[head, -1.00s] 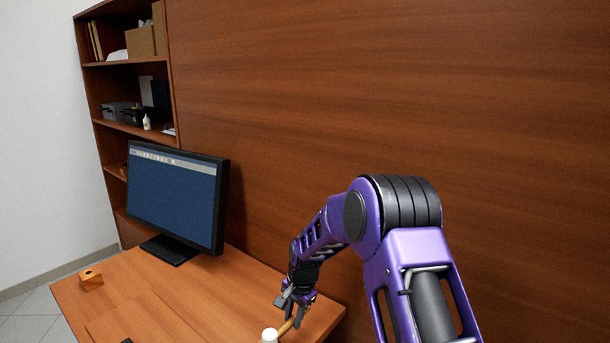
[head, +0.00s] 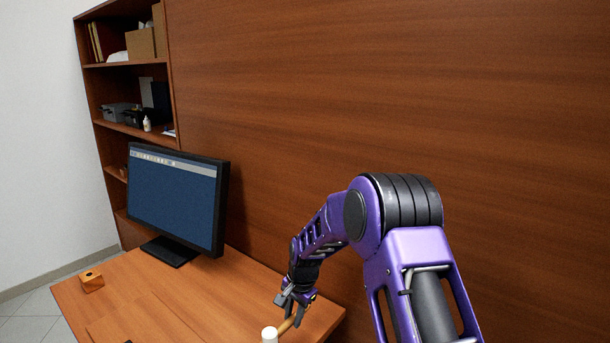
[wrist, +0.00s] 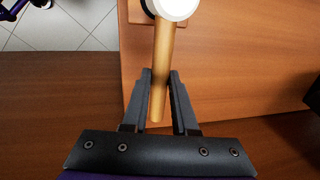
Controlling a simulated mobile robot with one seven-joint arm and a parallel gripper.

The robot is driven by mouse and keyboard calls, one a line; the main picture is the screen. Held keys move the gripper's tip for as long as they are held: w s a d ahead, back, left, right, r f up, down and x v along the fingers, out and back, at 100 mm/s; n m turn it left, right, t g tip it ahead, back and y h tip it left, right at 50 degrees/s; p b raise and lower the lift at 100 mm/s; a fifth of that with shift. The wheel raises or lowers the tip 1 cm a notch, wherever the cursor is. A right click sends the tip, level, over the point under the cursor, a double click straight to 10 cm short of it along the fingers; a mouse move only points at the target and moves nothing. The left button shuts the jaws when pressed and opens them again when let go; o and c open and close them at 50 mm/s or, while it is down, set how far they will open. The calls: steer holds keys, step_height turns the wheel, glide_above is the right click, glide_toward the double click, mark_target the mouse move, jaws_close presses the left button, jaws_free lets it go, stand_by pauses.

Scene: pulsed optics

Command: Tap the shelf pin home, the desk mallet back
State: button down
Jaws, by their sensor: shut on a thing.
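The mallet has a white head (head: 269,335) and a tan wooden handle (head: 287,326); it shows at the bottom of the head view, over the near right part of the desk. In the wrist view the white head (wrist: 173,7) is at the top edge, partly cut off, and the handle (wrist: 160,100) runs down between the fingers. My gripper (head: 290,311) is shut on the handle; its grey fingers press from both sides in the wrist view (wrist: 160,76). I cannot make out the shelf pin in either view.
A small orange-brown block (head: 91,281) with a dark spot stands at the desk's far left corner. A monitor (head: 176,198) stands towards the back by the wood panel (head: 400,90). A bookcase (head: 128,67) stands behind. The desk's middle (head: 150,300) is largely clear.

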steer(key=shift+r+p, duration=1.45)
steer(key=shift+r, duration=1.05)
steer(key=shift+d+f, duration=0.1)
